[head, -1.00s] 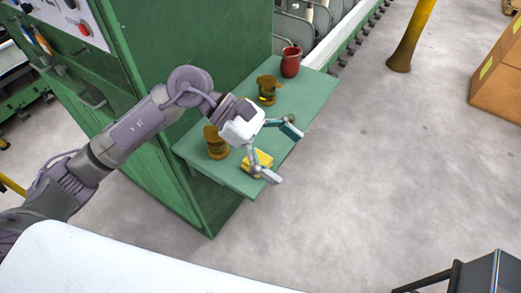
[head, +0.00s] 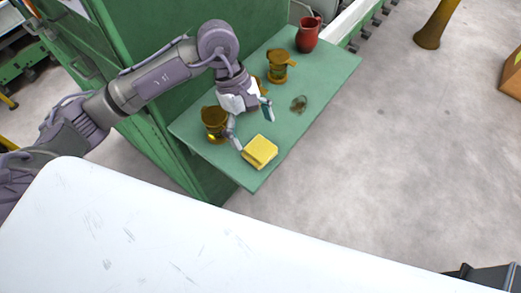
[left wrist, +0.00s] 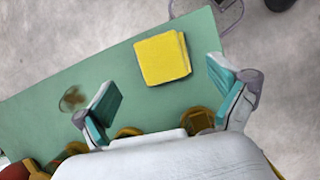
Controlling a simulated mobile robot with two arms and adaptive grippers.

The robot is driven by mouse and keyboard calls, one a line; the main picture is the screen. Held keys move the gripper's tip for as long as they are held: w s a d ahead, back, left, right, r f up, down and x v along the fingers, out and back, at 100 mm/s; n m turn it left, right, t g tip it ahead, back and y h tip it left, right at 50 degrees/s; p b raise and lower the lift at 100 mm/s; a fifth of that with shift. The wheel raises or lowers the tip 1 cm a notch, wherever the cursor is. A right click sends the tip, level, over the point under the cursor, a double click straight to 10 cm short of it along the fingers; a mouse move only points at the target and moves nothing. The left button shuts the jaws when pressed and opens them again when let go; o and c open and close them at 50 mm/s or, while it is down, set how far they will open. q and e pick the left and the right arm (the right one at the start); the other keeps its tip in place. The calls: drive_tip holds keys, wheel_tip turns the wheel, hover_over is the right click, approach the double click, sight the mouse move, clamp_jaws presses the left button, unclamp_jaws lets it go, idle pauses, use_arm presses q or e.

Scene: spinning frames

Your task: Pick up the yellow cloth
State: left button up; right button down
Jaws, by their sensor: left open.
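The yellow cloth (head: 260,152) lies folded on the green shelf (head: 308,108), near its front corner. It shows in full in the left wrist view (left wrist: 162,58). My left gripper (head: 252,124) is open and empty above the shelf, just behind the cloth. In the left wrist view its two fingers (left wrist: 166,95) are spread wide, with the cloth ahead of them and between their lines, apart from both. My right gripper is not in view.
Brown-yellow objects (head: 214,121) and (head: 279,68) stand on the shelf close to my left gripper. A red jug (head: 308,35) stands at the far end. A dark stain (head: 299,104) marks the shelf. A green cabinet (head: 175,105) rises behind.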

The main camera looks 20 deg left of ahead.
sight(260, 149)
use_arm(q)
drive_tip(key=x, duration=0.4)
drive_tip(key=shift+s+a, duration=0.1)
drive_tip(key=shift+s, duration=0.05)
drive_tip(key=shift+f, duration=0.3)
drive_tip(key=shift+d+f+b, duration=0.2)
drive_tip(key=shift+b, duration=0.1)
drive_tip(key=shift+s, duration=0.1)
drive_tip(key=c, duration=1.1)
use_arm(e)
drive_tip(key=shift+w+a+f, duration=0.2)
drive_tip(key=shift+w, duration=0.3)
use_arm(q)
drive_tip(key=shift+c, duration=0.2)
